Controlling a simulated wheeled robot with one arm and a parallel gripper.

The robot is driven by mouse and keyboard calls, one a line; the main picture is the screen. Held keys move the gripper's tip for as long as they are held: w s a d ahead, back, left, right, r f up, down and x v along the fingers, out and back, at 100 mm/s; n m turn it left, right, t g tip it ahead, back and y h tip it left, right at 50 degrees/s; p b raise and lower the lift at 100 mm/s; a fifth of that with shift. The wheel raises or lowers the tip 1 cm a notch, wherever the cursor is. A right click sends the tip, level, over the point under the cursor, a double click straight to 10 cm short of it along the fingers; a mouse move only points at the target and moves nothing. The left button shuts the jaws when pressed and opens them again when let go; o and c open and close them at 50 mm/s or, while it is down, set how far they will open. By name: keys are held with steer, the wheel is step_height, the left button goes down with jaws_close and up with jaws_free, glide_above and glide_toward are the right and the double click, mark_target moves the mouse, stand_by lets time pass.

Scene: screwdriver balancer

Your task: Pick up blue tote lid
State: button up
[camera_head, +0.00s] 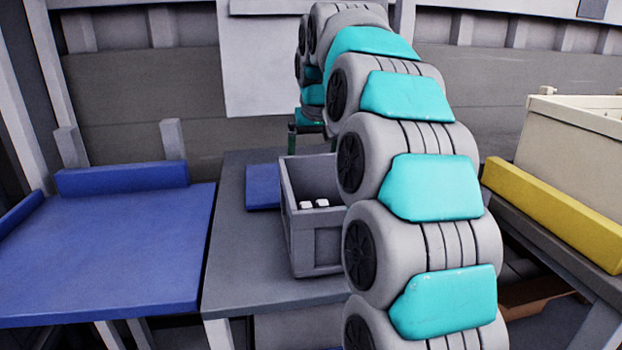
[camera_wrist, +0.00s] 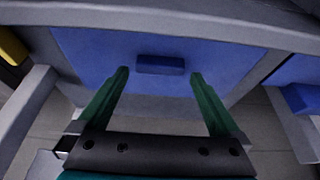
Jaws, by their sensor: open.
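The blue tote lid (camera_head: 262,186) lies on the grey table behind and left of the grey tote, which hides part of it. In the wrist view the lid (camera_wrist: 95,62) is a flat blue panel with a raised blue block-shaped handle (camera_wrist: 160,65) in its middle. My gripper (camera_wrist: 159,75) is open and empty. Its two green fingers appear on either side of the handle, with a gap on each side; whether they are down at its height I cannot tell. In the head view my gripper (camera_head: 306,129) is small and partly hidden, at the table's far end.
The open grey tote (camera_head: 318,258) holds small white items (camera_head: 314,204). A blue-topped table (camera_head: 110,250) stands at left. At right are a yellow bar (camera_head: 555,215) and a cream crate (camera_head: 572,145). My arm covers much of the middle right.

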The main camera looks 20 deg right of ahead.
steer(key=shift+x, duration=1.45)
steer(key=c, duration=1.3)
steer(key=shift+r, duration=0.15)
steer(key=shift+w+r, duration=0.1)
steer(key=shift+r, duration=4.75)
steer(key=shift+f, duration=0.1)
steer(key=shift+f, duration=3.45)
